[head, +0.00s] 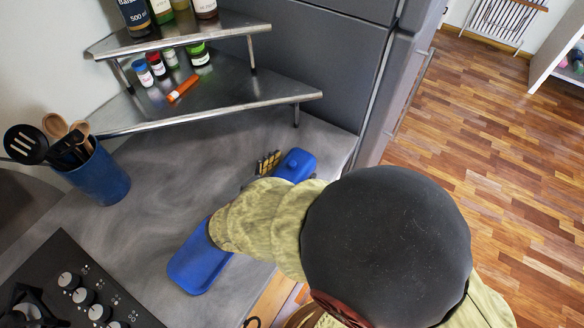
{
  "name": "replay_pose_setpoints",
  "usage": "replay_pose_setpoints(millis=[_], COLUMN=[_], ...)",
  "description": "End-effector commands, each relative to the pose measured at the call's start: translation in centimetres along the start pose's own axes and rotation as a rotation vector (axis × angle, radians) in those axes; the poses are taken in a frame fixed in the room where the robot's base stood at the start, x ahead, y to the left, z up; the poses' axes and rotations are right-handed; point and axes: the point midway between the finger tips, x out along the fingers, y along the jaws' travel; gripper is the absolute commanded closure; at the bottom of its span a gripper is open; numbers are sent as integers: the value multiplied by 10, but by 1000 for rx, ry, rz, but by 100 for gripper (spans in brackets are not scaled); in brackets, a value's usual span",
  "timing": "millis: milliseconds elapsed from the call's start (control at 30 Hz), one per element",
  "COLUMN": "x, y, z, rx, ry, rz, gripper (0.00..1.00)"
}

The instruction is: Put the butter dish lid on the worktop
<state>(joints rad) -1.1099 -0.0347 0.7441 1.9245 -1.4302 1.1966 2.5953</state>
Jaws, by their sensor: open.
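The butter dish lid (296,165), a blue rounded cover with a small knob, is near the back right of the grey worktop. It appears to rest there, its near part hidden by my arm. The blue butter dish base (197,268), a shallow oblong tray, lies nearer the front, partly covered by my arm. My gripper (268,162) shows only as a small dark and yellowish part just left of the lid; the rest is behind my wrist. It is open; whether it touches the lid cannot be told.
A two-level metal corner shelf (225,92) with bottles and small jars stands behind. A blue utensil pot (100,178) is at left, a black hob (70,290) at front left. A grey tall unit (330,60) borders the worktop's back right. The middle worktop is clear.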

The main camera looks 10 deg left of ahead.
Motion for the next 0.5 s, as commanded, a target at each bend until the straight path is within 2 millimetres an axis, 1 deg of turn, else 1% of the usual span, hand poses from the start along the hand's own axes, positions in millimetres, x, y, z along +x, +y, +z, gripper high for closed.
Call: replay_pose_setpoints(millis=[267,400,500], x=[0,-2,-19], y=[0,0,-2], z=[0,-4,-4], rx=[0,-1,0], ry=[0,0,1], rz=[0,0,-5], gripper=[19,19,19])
